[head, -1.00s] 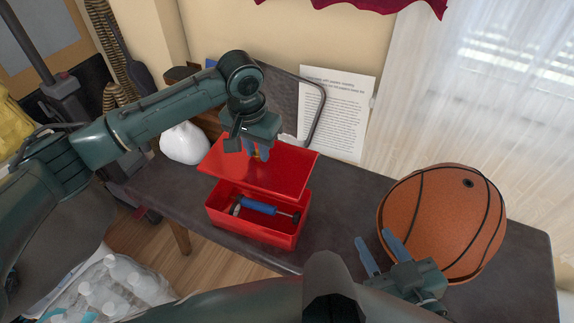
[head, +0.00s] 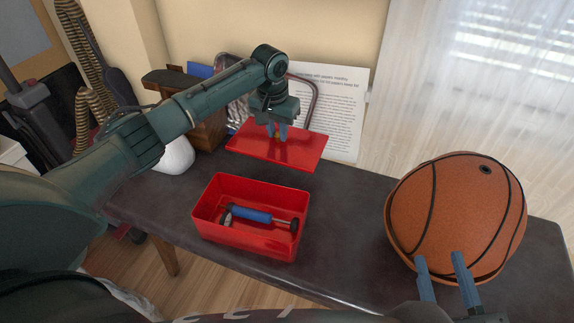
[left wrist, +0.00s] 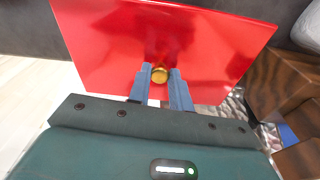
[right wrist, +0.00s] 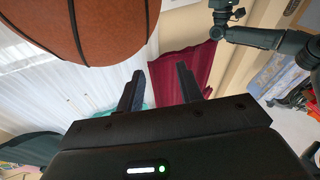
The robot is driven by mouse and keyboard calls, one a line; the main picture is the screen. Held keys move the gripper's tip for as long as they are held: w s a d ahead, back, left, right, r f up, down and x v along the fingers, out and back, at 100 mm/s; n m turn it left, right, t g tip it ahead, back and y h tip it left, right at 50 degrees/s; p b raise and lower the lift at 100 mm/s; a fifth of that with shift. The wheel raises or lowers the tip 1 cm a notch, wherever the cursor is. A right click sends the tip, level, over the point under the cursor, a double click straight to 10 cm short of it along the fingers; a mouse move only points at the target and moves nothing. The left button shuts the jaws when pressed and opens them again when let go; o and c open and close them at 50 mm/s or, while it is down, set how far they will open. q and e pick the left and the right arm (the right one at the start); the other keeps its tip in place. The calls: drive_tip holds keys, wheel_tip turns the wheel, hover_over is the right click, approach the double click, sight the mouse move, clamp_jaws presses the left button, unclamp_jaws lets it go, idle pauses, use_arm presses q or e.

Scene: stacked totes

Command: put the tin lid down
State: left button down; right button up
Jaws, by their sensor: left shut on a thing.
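The tin lid (head: 290,151) is a flat red rectangle, held roughly level behind the open tin. My left gripper (head: 277,132) is shut on its small gold knob (left wrist: 159,75), which shows between the blue fingers in the left wrist view. Whether the lid touches the table cannot be told. The red tin (head: 245,243) stands open on the dark table, with a blue-handled tool (head: 250,214) inside. My right gripper (head: 442,278) is open and empty in front of the basketball; its spread fingers also show in the right wrist view (right wrist: 158,86).
A basketball (head: 455,210) sits at the right of the table (head: 345,225). A printed sheet (head: 340,105) leans on the wall behind the lid. A white rounded object (head: 177,156) and a wooden block (head: 208,128) stand at the left. The table between tin and ball is clear.

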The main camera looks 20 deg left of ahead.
use_arm(q)
wheel_tip(320, 180, down, 9)
drive_tip(key=b, duration=0.4)
drive_tip(key=shift+f, duration=0.15)
use_arm(e)
drive_tip(key=shift+w+a+f+m+y, duration=0.1)
drive_tip(key=shift+a+m+y, duration=0.3)
drive_tip(key=shift+y, duration=0.1)
use_arm(q)
drive_tip(key=c, duration=1.7)
unclamp_jaws()
drive_tip(key=shift+c, duration=0.2)
drive_tip(key=o, duration=0.5)
drive_tip(key=shift+c, duration=0.2)
